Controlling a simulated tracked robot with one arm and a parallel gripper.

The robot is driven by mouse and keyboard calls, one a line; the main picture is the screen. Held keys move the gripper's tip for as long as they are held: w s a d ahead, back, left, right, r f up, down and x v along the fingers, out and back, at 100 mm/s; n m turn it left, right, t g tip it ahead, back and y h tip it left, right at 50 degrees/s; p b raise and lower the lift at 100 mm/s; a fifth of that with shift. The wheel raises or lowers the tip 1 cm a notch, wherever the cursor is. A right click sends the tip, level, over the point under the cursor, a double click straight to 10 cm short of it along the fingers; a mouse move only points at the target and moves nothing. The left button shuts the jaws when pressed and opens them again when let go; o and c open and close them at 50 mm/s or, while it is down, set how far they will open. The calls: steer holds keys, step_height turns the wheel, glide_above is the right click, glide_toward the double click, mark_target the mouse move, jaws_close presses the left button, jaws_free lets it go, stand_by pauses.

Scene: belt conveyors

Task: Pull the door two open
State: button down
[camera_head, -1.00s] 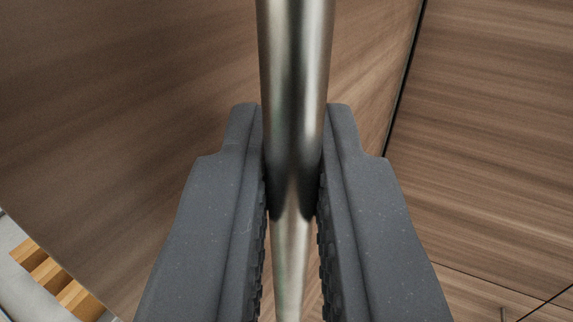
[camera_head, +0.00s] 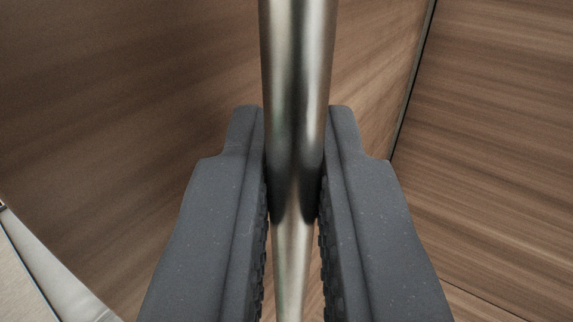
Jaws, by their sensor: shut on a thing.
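A brown wood-grain door (camera_head: 150,90) fills the left and middle of the camera_head view. A shiny metal bar handle (camera_head: 297,60) runs down the middle of the picture in front of it. My gripper (camera_head: 295,165) is shut around the handle, with one dark grey finger on each side. A dark, narrow strip runs along the door's right edge, beside another wood-grain panel. The fingers hide part of the handle's sides. I cannot see a number on the door.
A wood-grain panel (camera_head: 490,150) stands on the right, with a thin seam near its lower edge. Past the door's slanting lower-left edge, a pale surface (camera_head: 50,270) shows at the bottom left.

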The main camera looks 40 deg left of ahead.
stand_by(0.4)
steer(key=c, duration=1.6)
jaws_free()
steer(key=shift+w, duration=0.1)
steer(key=shift+d, duration=0.1)
